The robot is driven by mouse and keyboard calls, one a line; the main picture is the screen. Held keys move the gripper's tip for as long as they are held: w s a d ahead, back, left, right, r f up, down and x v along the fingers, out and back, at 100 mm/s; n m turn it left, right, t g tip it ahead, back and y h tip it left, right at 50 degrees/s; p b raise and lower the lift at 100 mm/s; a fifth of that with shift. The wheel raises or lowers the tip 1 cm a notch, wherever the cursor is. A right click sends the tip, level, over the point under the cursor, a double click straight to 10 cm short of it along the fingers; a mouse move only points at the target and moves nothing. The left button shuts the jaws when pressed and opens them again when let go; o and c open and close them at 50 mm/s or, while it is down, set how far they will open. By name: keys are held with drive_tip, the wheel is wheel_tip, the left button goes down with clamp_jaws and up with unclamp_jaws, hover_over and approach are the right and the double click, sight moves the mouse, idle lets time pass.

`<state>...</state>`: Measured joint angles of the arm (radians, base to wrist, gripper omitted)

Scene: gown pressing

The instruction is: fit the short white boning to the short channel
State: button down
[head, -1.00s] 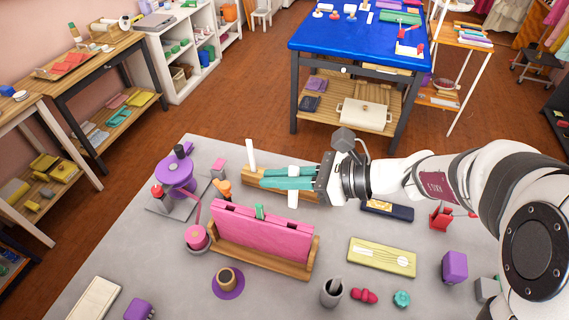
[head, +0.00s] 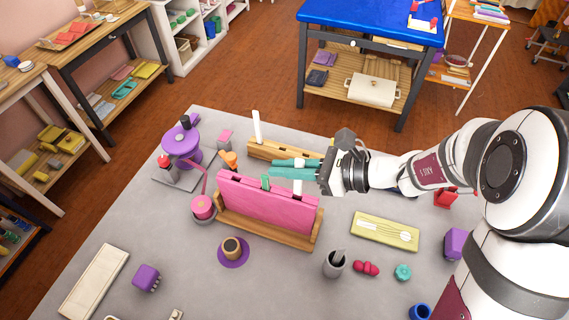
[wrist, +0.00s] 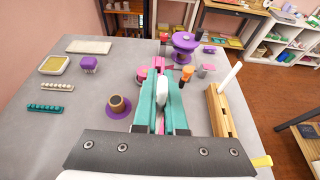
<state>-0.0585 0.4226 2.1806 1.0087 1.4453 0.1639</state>
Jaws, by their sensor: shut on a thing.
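My gripper (head: 290,169) has teal fingers shut on a short white boning (head: 297,187). The boning hangs below the fingers in the head view. In the wrist view the white boning (wrist: 161,91) shows between the fingers. The pink panel (head: 262,204) stands upright in a wooden stand, with a small green piece and dark notches along its top edge. The gripper is above and just behind the panel's right part; I cannot tell whether the boning touches it. The fingers hide most of the panel in the wrist view.
A wooden block (head: 262,150) behind the panel holds a taller white strip (head: 257,127) upright. A purple device (head: 182,143) and a pink spool (head: 203,207) stand at left. A yellow tray (head: 385,231) and a grey cup (head: 334,264) stand at right. The front table is partly clear.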

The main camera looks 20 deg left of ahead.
sight(294, 187)
drive_tip(key=shift+f, duration=0.15)
idle(0.3)
drive_tip(key=shift+f, duration=1.35)
drive_tip(key=shift+f, duration=0.1)
drive_tip(key=shift+f, duration=1.4)
drive_tip(key=shift+f, duration=0.15)
drive_tip(key=shift+f, duration=0.35)
drive_tip(key=shift+r, duration=0.15)
drive_tip(key=shift+r, duration=0.45)
drive_tip(key=shift+f, duration=0.1)
idle(0.6)
